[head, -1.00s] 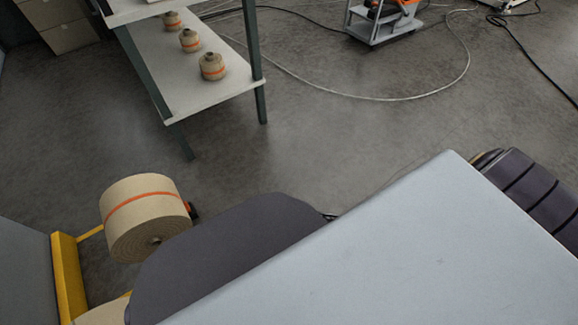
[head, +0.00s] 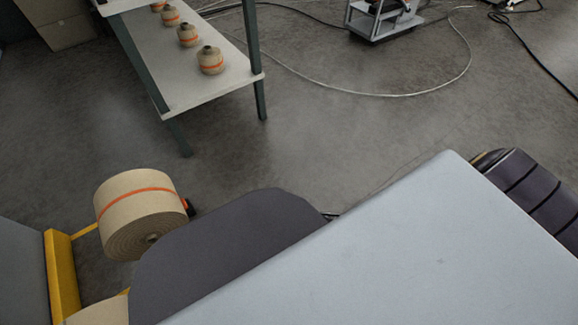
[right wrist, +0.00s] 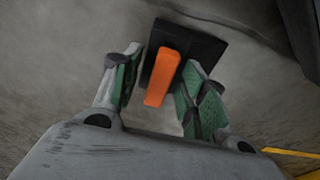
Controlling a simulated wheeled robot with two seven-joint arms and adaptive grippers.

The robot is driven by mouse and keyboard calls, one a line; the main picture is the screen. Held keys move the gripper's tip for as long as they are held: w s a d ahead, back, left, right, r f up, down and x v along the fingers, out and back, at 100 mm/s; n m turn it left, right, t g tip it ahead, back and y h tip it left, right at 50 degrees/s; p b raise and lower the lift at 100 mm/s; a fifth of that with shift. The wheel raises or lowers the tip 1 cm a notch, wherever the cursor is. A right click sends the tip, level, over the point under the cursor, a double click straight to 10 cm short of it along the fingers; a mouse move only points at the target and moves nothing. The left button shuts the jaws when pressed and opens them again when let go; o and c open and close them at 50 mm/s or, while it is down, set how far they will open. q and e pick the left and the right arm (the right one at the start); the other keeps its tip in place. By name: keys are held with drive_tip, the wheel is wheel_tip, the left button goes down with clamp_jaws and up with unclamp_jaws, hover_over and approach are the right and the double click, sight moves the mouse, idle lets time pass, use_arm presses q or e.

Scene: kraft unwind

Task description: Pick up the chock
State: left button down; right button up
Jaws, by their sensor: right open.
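The chock shows in the right wrist view as a dark block (right wrist: 205,48) with an orange grip piece (right wrist: 163,77) on it, close in front of my right gripper (right wrist: 163,78). The gripper is open. Its two green-padded fingers stand on either side of the orange piece, with a gap visible at the left finger; contact at the right finger cannot be told. The right finger hides part of the dark block. In the head view I cannot make out either gripper or clearly identify the chock.
A large kraft roll (head: 138,213) with an orange band sits on a yellow-framed stand (head: 62,275) at left. A shelf (head: 200,93) with several small rolls stands behind it. A pale hose (head: 400,95) and dark cables lie on the grey floor. A wheeled cart (head: 378,30) stands at the back.

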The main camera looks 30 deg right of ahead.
drive_tip(key=shift+f, duration=0.1)
idle(0.4)
clamp_jaws()
